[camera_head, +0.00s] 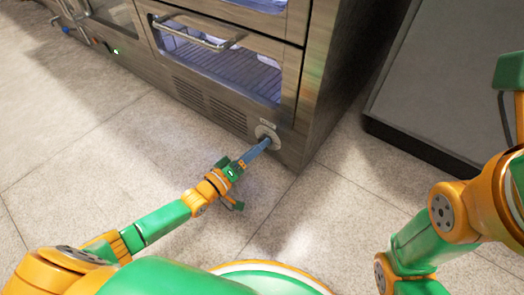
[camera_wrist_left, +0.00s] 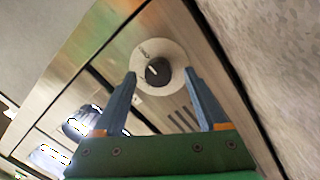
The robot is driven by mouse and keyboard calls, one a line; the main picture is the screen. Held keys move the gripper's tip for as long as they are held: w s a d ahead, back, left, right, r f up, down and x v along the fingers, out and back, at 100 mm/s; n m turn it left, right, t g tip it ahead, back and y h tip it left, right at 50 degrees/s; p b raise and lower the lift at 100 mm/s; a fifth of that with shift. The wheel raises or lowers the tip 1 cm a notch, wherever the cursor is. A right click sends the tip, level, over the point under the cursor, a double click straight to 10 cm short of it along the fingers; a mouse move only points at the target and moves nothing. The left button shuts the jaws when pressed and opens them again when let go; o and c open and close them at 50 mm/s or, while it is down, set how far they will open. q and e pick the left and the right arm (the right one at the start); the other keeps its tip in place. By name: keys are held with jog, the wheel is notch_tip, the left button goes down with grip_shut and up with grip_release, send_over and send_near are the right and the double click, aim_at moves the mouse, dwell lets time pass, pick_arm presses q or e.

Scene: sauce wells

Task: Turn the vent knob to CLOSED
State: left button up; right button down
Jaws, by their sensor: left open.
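The vent knob (camera_wrist_left: 158,72) is a dark round knob with a pale pointer line. It sits on a light round plate (camera_wrist_left: 167,52) with small lettering that I cannot read. In the head view the plate (camera_head: 267,131) is low on the oven front, near its right corner; the knob is mostly hidden behind my fingers. My left gripper (camera_head: 263,144) reaches up to it. In the wrist view its two blue fingers (camera_wrist_left: 160,76) are open, one on each side of the knob, with gaps visible. Contact is not evident. My right gripper is out of view.
The steel oven (camera_head: 318,85) has a glass door with a bar handle (camera_head: 195,38) above the knob and vent slots (camera_head: 210,104) to its left. A grey cabinet (camera_head: 445,80) stands at the right. The tiled floor (camera_head: 100,150) in front is clear.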

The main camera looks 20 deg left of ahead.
pick_arm(q)
jog(key=shift+w+d+r, duration=0.1)
jog(key=shift+w+d, duration=0.1)
jog(key=shift+w, duration=0.15)
grip_shut()
jog(key=n, duration=0.9)
jog(key=shift+d+t, duration=0.1)
jog(key=shift+t, duration=0.3)
jog(key=n, duration=0.4)
jog(key=shift+n, duration=0.4)
jog(key=shift+n+t+y, duration=0.3)
jog(key=shift+n+y, duration=0.3)
jog(key=shift+n, duration=1.9)
